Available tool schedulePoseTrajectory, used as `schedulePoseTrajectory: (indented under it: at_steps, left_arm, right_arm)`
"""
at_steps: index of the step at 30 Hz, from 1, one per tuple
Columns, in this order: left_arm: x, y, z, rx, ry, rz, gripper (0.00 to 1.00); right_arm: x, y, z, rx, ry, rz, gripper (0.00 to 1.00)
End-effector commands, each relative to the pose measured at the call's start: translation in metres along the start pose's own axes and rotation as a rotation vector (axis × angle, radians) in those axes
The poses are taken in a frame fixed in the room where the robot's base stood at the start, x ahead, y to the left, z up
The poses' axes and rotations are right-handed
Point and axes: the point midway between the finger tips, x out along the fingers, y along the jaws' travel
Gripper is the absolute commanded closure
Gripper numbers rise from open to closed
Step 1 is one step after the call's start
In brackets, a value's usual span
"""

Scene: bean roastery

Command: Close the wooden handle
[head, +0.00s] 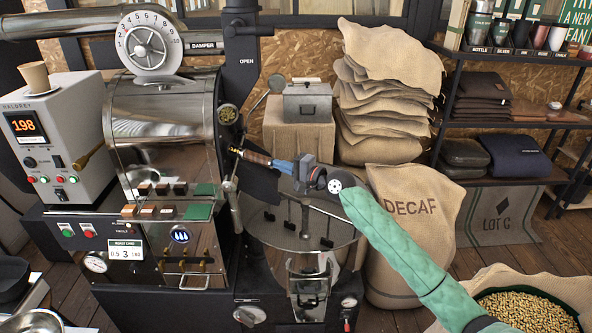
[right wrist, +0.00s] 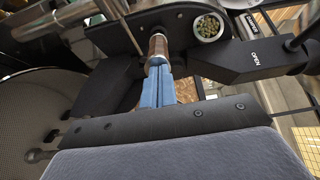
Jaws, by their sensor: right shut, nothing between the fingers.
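The wooden handle (head: 257,158) is a short brown grip with a pale metal collar, sticking out to the right from the front of the roaster drum. In the right wrist view the wooden handle (right wrist: 158,46) lies straight ahead of the fingertips. My right gripper (head: 274,163) reaches in from the right with its blue fingers shut and empty. Its tips are at the handle's near end; I cannot tell whether they touch. The shut blue fingers also show in the right wrist view (right wrist: 157,70). My left gripper is not in view.
The round cooling tray (head: 270,232) with stirring arms lies below my right gripper. A chrome roaster drum (head: 160,115) stands left of the handle. A dark chute marked OPEN (right wrist: 250,60) is close by. Behind stand a grey box (head: 308,102) and stacked sacks (head: 385,125).

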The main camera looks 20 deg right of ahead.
Motion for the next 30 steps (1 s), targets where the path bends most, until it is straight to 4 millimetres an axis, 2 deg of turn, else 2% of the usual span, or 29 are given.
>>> schedulePoseTrajectory:
  at_steps: [3,9,16,30]
  left_arm:
    - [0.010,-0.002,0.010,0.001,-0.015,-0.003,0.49]
    - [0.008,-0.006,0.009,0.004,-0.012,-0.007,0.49]
    - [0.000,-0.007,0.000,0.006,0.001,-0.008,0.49]
    - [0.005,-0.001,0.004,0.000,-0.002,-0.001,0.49]
  right_arm:
    - [0.028,-0.001,0.001,0.002,-0.001,-0.003,1.00]
    - [0.055,0.000,0.000,-0.001,0.000,-0.001,1.00]
    - [0.061,-0.001,0.001,-0.001,0.000,-0.001,1.00]
    - [0.060,-0.003,0.002,-0.001,-0.001,-0.004,1.00]
